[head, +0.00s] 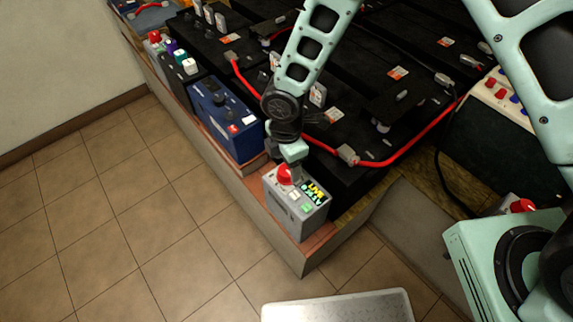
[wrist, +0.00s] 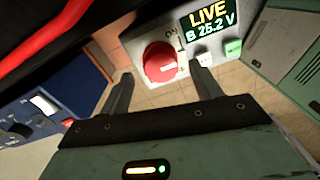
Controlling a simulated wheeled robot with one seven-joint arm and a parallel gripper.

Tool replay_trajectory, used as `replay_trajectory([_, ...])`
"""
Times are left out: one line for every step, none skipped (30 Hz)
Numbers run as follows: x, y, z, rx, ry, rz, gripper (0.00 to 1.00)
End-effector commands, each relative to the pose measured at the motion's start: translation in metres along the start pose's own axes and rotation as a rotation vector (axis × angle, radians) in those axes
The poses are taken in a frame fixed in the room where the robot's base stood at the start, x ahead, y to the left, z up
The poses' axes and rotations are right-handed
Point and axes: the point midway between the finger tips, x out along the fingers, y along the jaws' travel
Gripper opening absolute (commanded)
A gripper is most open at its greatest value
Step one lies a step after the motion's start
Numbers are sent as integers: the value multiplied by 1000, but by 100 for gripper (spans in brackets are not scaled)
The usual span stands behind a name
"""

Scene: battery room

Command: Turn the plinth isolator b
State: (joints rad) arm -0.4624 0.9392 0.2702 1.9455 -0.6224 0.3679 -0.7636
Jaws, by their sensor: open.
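The plinth isolator B is a grey box (head: 288,207) on the near corner of the plinth, with a red rotary knob (head: 285,176) and a lit display (head: 315,192). In the wrist view the red knob (wrist: 160,62) sits near the "ON" mark, and the display (wrist: 210,20) reads "LIVE B 25.2 V". My gripper (head: 293,165) is just above the knob. In the wrist view my gripper (wrist: 162,88) is open, its two fingers apart on either side of the knob's near edge, with nothing between them. I cannot tell whether a finger touches the knob.
Large black batteries (head: 400,70) with red cables (head: 400,158) fill the space behind. Another red knob (head: 522,206) is at right. Tiled floor (head: 130,220) is clear at left.

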Motion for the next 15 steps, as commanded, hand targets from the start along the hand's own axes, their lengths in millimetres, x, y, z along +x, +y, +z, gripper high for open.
replay_trajectory([-13,1,0,1,2,5,64])
replay_trajectory([-20,1,0,3,2,5,64])
replay_trajectory([-29,2,0,3,2,6,64])
replay_trajectory([-36,1,0,2,1,5,64])
replay_trajectory([-44,1,0,1,1,6,64])
replay_trajectory([-53,1,0,2,2,5,64])
replay_trajectory([-60,1,0,3,2,6,64])
replay_trajectory([-67,1,0,2,1,5,64])
replay_trajectory([-77,2,0,1,2,7,64])
replay_trajectory([-84,1,0,2,1,5,64])
replay_trajectory([-91,2,0,3,2,6,64])
replay_trajectory([-100,1,0,1,1,5,64])
replay_trajectory([-106,1,0,2,1,6,64])
replay_trajectory([-112,1,0,2,1,5,64])
replay_trajectory([-120,1,0,1,1,5,64])
